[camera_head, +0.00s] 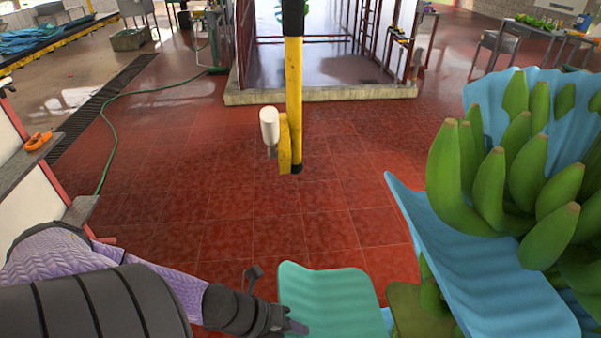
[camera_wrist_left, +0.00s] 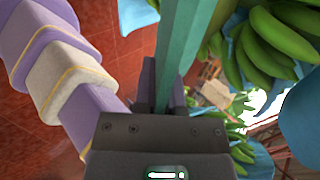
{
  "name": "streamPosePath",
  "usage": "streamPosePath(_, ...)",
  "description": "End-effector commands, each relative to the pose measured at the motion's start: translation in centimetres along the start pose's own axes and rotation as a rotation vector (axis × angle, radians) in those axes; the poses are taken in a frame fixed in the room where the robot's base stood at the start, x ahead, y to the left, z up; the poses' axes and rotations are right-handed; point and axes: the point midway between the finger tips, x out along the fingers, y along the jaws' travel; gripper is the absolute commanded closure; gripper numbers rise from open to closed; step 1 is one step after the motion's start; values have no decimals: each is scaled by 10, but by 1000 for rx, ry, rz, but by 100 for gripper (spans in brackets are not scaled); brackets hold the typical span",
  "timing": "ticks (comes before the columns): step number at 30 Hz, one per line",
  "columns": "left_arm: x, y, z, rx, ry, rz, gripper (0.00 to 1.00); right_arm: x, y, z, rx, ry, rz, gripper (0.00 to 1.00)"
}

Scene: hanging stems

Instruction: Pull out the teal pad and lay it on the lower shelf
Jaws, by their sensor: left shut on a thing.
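The teal pad (camera_head: 325,300) is a wavy sheet at the bottom middle of the head view. It shows nearly edge-on in the left wrist view (camera_wrist_left: 178,60). My left gripper (camera_head: 292,326) is shut on its left edge; the wrist view shows the fingers (camera_wrist_left: 168,95) on either side of the sheet. The pad lies left of the green banana bunch (camera_head: 510,150), and its lower edge is cut off by the frame. A small grey ledge (camera_head: 80,211), apparently the lower shelf, stands at the left, beyond my left arm. My right gripper is not in view.
A blue pad (camera_head: 470,265) slants beside the bananas, close right of the teal pad. A yellow pole (camera_head: 293,90) with a white bottle (camera_head: 269,127) hangs ahead. A higher ledge (camera_head: 30,160) holds an orange tool (camera_head: 38,140). Red floor between is clear.

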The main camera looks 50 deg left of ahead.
Motion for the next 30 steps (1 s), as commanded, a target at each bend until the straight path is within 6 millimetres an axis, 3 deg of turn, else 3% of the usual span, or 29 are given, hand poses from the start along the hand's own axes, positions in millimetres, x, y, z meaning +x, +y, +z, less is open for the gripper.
streamPosePath(11,-9,-5,0,0,-1,2,100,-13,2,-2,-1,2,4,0)
streamPosePath(30,-75,62,0,-2,-1,4,100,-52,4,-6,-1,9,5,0)
